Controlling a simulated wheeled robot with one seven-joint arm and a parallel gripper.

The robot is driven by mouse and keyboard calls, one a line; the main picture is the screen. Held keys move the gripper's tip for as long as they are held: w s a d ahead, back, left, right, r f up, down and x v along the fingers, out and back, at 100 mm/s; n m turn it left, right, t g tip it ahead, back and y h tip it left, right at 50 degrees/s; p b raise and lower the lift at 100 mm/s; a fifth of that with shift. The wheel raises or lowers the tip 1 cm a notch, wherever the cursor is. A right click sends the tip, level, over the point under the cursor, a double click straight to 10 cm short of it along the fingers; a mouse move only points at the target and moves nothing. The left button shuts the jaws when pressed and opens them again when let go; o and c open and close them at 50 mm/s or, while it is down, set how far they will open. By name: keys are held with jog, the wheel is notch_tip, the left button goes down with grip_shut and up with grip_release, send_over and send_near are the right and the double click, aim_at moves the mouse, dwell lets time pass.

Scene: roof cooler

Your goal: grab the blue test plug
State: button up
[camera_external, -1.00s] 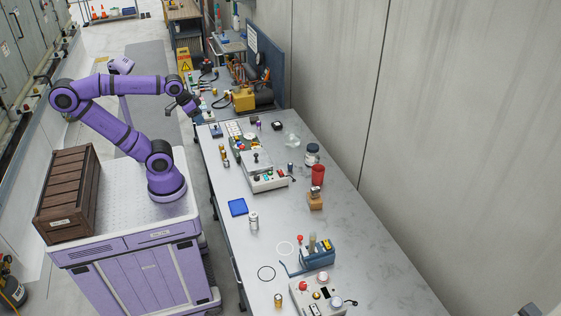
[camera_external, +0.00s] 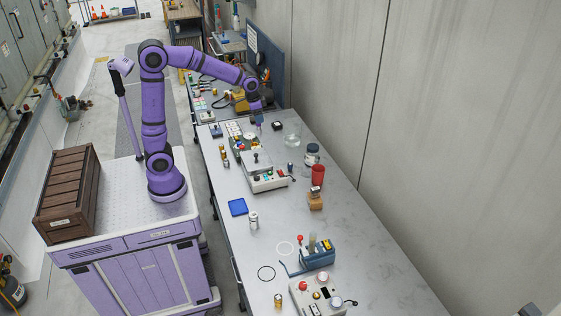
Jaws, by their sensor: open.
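A small blue-violet upright piece (camera_external: 258,126) stands near the far end of the grey bench; it may be the blue test plug, but it is too small to be sure. My gripper (camera_external: 257,117) is open and points down right over it, and partly hides it. I cannot tell whether the fingers are around it or still above it. A dark blue block (camera_external: 216,131) sits at the bench's left edge, left of my gripper.
A black box (camera_external: 277,125) and a clear glass vessel (camera_external: 292,138) stand close to the right of my gripper. The wall bounds the right side; bare bench (camera_external: 370,240) lies at the near right.

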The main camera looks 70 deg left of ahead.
jog(key=w+a+f+m+g, duration=0.1)
jog(key=w+f, duration=1)
jog(key=f, duration=0.1)
jog(key=g, duration=0.1)
send_over(290, 163)
notch_tip(290, 163, down, 13)
jog(key=shift+m, duration=0.4)
notch_tip(290, 163, down, 11)
jog(key=shift+d+f, duration=0.15)
jog(key=c, duration=1)
